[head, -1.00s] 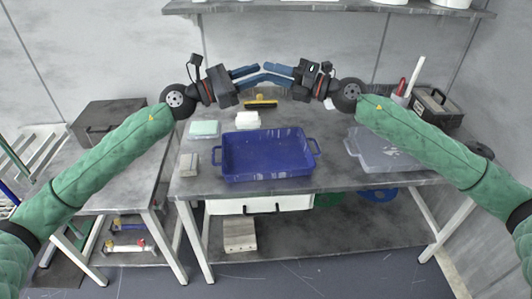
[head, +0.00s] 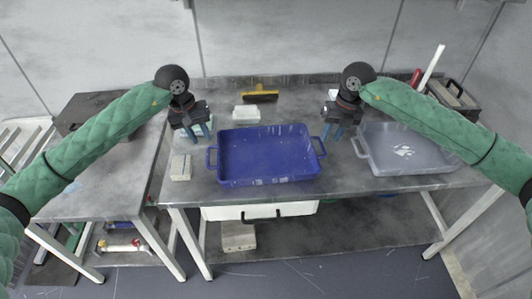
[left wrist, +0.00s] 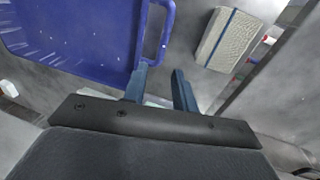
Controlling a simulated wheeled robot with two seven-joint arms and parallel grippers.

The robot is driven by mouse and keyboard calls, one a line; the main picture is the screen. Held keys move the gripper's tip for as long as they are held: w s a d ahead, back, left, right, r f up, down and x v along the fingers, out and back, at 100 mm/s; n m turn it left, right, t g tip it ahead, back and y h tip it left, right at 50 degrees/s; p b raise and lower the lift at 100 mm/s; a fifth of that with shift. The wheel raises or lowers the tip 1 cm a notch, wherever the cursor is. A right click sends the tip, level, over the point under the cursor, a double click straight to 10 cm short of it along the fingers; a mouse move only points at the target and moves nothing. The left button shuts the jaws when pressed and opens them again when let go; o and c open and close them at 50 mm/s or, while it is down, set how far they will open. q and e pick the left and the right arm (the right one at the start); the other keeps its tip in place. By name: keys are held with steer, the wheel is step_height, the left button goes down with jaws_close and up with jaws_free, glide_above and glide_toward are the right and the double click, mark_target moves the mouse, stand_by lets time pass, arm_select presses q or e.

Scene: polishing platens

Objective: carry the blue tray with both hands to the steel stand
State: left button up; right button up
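The blue tray (head: 268,178) sits on the grey workbench, empty, with a loop handle at each end. It also shows in the left wrist view (left wrist: 75,50), its near handle (left wrist: 164,32) beyond my fingertips. My left gripper (head: 198,132) points down above the bench, just behind the tray's left handle. Its two blue fingers are apart with nothing between them in the left wrist view (left wrist: 158,74). My right gripper (head: 334,132) points down by the tray's right handle, its fingers apart and apparently empty. I cannot tell which thing is the steel stand.
A clear grey tray (head: 410,166) lies close right of the blue tray. A beige block (head: 181,167) is at its left, a white block (head: 246,112) and yellow-edged brush (head: 260,96) behind. A lower side table (head: 95,195) with a dark box (head: 92,110) stands left.

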mark_target(208, 150)
stand_by(0.3)
